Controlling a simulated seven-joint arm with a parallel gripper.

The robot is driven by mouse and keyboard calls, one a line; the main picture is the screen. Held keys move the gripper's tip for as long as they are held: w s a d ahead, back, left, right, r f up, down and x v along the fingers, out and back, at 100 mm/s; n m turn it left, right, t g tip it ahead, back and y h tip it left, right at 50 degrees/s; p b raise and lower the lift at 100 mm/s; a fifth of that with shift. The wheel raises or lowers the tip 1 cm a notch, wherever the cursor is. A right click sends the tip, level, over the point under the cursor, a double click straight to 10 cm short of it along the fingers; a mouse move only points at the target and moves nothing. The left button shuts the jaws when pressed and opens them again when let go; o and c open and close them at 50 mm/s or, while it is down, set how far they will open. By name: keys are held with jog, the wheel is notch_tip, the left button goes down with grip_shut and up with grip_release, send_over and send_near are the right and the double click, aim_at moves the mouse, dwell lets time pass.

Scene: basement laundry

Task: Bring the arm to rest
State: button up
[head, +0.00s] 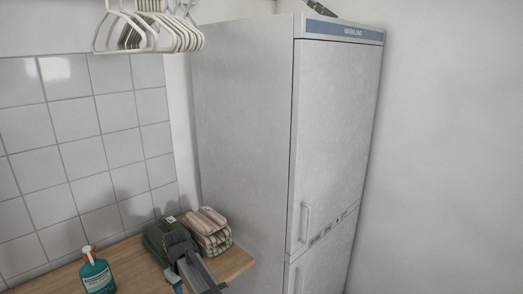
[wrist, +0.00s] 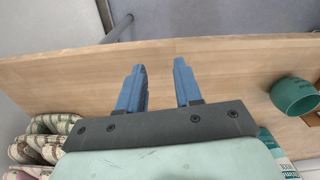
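My gripper (wrist: 159,63) shows in the wrist view with its two blue fingers apart and nothing between them. It is above a wooden counter (wrist: 220,62), with the counter's edge beyond the fingertips. How high it is above the wood I cannot tell. In the head view, a dark body and a grey bar at the counter's end look like part of my arm, but the fingers are not clear there.
Folded patterned cloths (head: 209,226) lie at the counter's end, beside a tall grey fridge (head: 245,130). A teal bottle (head: 97,274) stands left. A teal cup-like item (wrist: 294,96) is right of the fingers in the wrist view. White hangers (head: 150,32) hang above.

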jog(key=d+f+m, duration=0.3)
jog(key=d+f, duration=0.2)
jog(key=d, duration=0.7)
jog(key=d+f+m, duration=0.2)
jog(key=d+f, duration=0.2)
jog(key=d, duration=0.8)
jog(key=s+d+f+m, duration=0.3)
jog(key=s+d, duration=0.2)
jog(key=d, duration=0.4)
jog(key=s+d+f+m, duration=0.2)
jog(key=s+d+f, duration=0.2)
jog(key=d, duration=0.5)
jog(key=s+f+g, duration=0.2)
jog(key=s+f, duration=0.4)
jog(key=s, duration=0.4)
jog(key=s+f+g, duration=0.2)
jog(key=s+f, duration=0.5)
jog(key=s, duration=0.3)
jog(key=s+d+f+g, duration=0.1)
jog(key=s+f+g, duration=0.1)
jog(key=s+f, duration=0.5)
jog(key=s, duration=0.3)
jog(key=shift+s+f+g, duration=0.15)
jog(key=shift+g, duration=0.25)
jog(key=shift+o, duration=0.2)
